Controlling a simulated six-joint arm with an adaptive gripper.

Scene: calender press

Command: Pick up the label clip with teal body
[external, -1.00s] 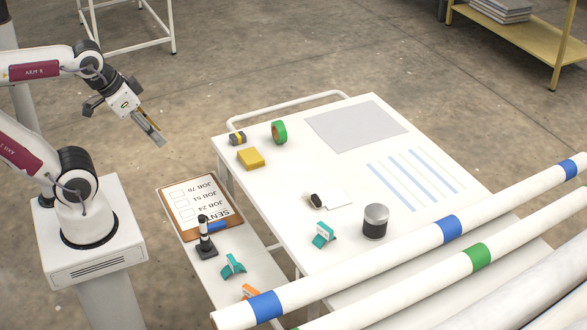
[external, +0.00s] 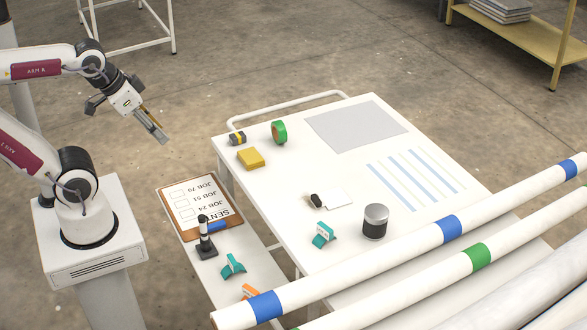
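Two clips with teal bodies are in view. One teal clip (external: 323,235) with a white face stands on the white table near its front left edge, left of a dark-lidded can. Another teal clip (external: 232,265) lies on the lower side bench. A clip with an orange body (external: 250,291) lies below it, partly hidden by a white roll. My gripper (external: 158,134) is raised in the air at upper left, far from all the clips and pointing down to the right. Its fingers look close together, and I cannot tell whether they are open. No held object shows.
On the table (external: 275,215) are a can (external: 375,221), yellow block (external: 251,158), green tape roll (external: 279,132) and small black object (external: 316,200). The bench holds a clipboard (external: 235,222) and black stand (external: 205,240). Long white rolls (external: 400,262) cross the front.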

